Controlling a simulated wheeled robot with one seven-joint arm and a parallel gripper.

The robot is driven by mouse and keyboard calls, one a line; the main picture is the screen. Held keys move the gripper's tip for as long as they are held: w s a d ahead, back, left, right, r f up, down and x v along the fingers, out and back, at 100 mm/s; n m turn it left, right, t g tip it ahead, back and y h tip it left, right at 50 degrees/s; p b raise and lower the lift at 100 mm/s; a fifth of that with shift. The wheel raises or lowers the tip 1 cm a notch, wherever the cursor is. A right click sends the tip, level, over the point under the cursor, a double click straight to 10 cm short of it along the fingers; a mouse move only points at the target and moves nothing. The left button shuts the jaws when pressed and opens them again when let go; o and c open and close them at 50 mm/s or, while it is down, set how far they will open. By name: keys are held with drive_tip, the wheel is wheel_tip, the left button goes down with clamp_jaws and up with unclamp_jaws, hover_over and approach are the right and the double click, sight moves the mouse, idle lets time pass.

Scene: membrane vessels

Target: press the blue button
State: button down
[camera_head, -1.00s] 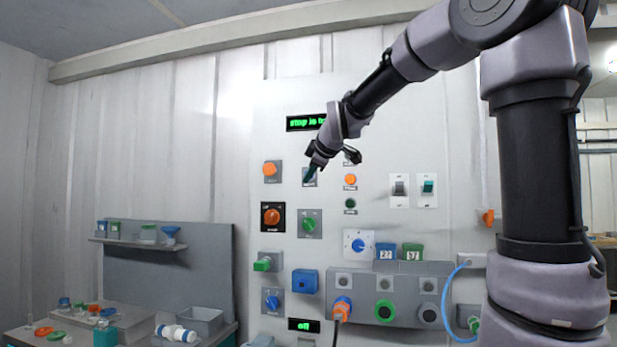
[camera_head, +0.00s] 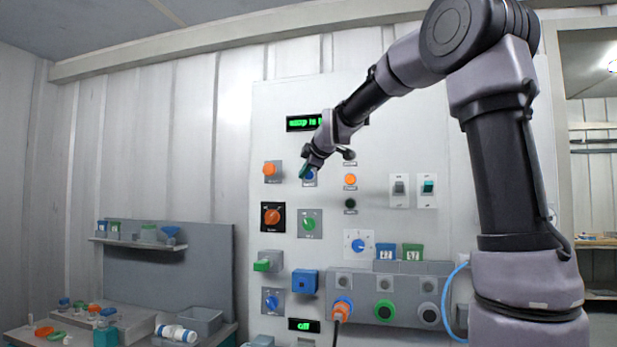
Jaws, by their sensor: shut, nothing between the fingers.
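A blue button (camera_head: 310,175) on a grey square plate sits in the upper part of the white wall panel, right of an orange button. My gripper (camera_head: 304,176) is shut and empty, with its teal fingertips at the left part of the blue button's plate. The fingers and wrist hide part of the button and plate. I cannot tell whether the fingertips touch the button.
An orange button (camera_head: 271,170) is close on the left and a small orange button (camera_head: 350,180) on the right. A side table with loose parts stands lower left.

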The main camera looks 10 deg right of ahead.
sight(306, 178)
drive_tip(key=shift+w+d, duration=0.35)
drive_tip(key=shift+w, duration=0.45)
drive_tip(key=shift+w+d, duration=0.4)
drive_tip(key=shift+w, duration=0.35)
drive_tip(key=shift+w+d, duration=0.35)
drive_tip(key=shift+w, duration=0.45)
drive_tip(key=shift+w+d, duration=0.2)
drive_tip(key=shift+w, duration=0.15)
drive_tip(key=shift+w+d, duration=0.2)
drive_tip(key=shift+w, duration=0.2)
idle(0.8)
drive_tip(key=shift+s, duration=0.15)
drive_tip(key=shift+s+a, duration=0.35)
drive_tip(key=shift+s, duration=0.25)
drive_tip(key=s, duration=0.1)
drive_tip(key=s+a, duration=0.1)
drive_tip(key=s, duration=0.1)
drive_tip(key=s+a, duration=0.1)
drive_tip(key=shift+s+a, duration=0.1)
drive_tip(key=shift+s, duration=0.15)
idle(0.4)
